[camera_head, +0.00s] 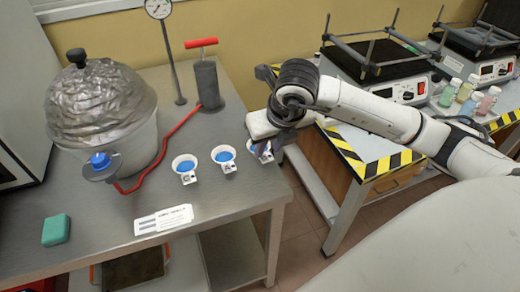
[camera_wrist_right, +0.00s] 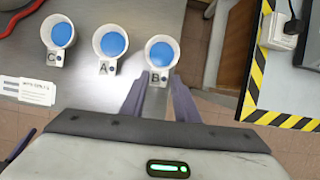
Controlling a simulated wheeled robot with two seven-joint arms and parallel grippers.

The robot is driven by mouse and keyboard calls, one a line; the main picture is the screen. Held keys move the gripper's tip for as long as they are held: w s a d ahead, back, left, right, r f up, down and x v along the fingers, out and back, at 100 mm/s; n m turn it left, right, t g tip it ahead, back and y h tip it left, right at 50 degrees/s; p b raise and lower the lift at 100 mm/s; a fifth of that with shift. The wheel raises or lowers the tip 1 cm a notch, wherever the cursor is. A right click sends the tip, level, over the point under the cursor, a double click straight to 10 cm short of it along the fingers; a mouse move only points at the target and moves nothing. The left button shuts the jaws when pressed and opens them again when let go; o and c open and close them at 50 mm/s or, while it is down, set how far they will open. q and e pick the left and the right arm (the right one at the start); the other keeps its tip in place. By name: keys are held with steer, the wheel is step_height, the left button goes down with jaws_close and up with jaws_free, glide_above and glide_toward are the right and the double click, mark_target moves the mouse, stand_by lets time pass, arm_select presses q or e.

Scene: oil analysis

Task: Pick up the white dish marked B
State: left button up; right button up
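The white dish marked B (camera_wrist_right: 162,40) has a blue inside and a tag with the letter B. It stands on the grey table and is the rightmost of three similar dishes. In the head view dish B (camera_head: 262,149) is partly hidden by my right gripper (camera_head: 268,140). In the wrist view my right gripper (camera_wrist_right: 159,84) is open, its two fingers apart with the B tag between their tips. I cannot tell whether the fingers touch the dish. Nothing is held.
Dish A (camera_wrist_right: 110,42) and dish C (camera_wrist_right: 57,33) stand in a row to the left. A silver domed vessel (camera_head: 103,105), a pump with a red handle (camera_head: 207,82) and a white label card (camera_head: 164,219) share the table. A striped bench (camera_head: 375,160) stands to the right.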

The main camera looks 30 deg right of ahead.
mark_target(265, 157)
steer(key=x, duration=0.4)
steer(key=shift+s+a+f, duration=0.1)
steer(key=shift+s+f, duration=0.1)
steer(key=shift+f, duration=0.05)
steer(key=c, duration=0.7)
